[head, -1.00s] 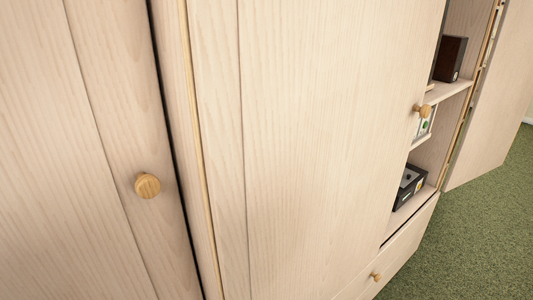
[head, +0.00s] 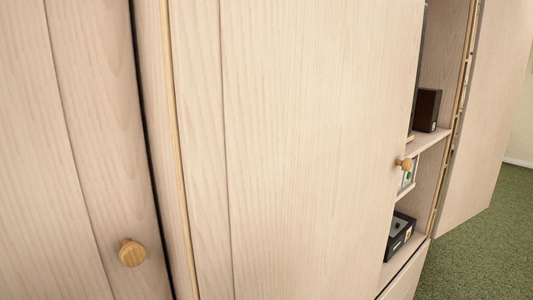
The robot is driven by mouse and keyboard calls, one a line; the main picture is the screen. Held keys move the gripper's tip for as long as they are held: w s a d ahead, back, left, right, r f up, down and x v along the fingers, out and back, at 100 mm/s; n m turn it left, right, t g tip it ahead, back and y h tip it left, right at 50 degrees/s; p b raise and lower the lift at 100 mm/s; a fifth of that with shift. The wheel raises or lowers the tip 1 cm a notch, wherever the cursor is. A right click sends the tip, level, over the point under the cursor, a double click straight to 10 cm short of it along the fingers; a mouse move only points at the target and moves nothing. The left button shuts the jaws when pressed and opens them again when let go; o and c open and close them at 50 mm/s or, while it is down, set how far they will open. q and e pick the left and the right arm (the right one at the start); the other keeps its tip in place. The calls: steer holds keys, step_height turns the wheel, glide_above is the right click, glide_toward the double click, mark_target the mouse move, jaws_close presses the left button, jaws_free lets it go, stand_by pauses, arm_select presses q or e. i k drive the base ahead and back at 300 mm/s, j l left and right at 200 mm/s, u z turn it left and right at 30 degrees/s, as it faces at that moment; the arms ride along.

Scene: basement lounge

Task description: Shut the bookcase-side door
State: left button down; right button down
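A pale wooden cabinet fills most of the head view. At the far right another door (head: 484,125) stands swung open, away from the shelves. At the left is a pale wooden panel (head: 60,150) with a round knob (head: 132,253), past a dark gap. I cannot tell for sure which door is the bookcase-side one. Neither of my grippers is in view.
The open section holds a dark brown box (head: 427,109) on an upper shelf and a black box (head: 399,235) on a lower one. Green carpet (head: 480,255) lies free at the lower right. A pale wall (head: 522,130) stands behind it.

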mark_target(504, 33)
steer(key=z, duration=0.2)
steer(key=i+l+z, duration=0.1)
steer(key=l, duration=0.2)
steer(key=l+z, duration=0.1)
steer(key=l, duration=0.2)
steer(key=i+l+z, duration=0.45)
steer(key=l, duration=0.2)
steer(key=i+l+z, duration=0.75)
steer(key=i, duration=1.6)
steer(key=i+l+z, duration=0.15)
steer(key=i, duration=1.3)
steer(key=i+j, duration=0.1)
steer(key=i, duration=1.3)
steer(key=i+l+u, duration=0.1)
steer(key=i+u, duration=0.25)
steer(key=i+l+u, duration=0.35)
steer(key=i, duration=0.15)
steer(key=i+u, duration=0.2)
steer(key=u, duration=0.2)
steer(key=i+u, duration=0.15)
steer(key=u, duration=0.25)
steer(key=i+l+u, duration=0.15)
steer(key=u, duration=0.25)
steer(key=i+l+u, duration=0.15)
steer(key=u, duration=0.25)
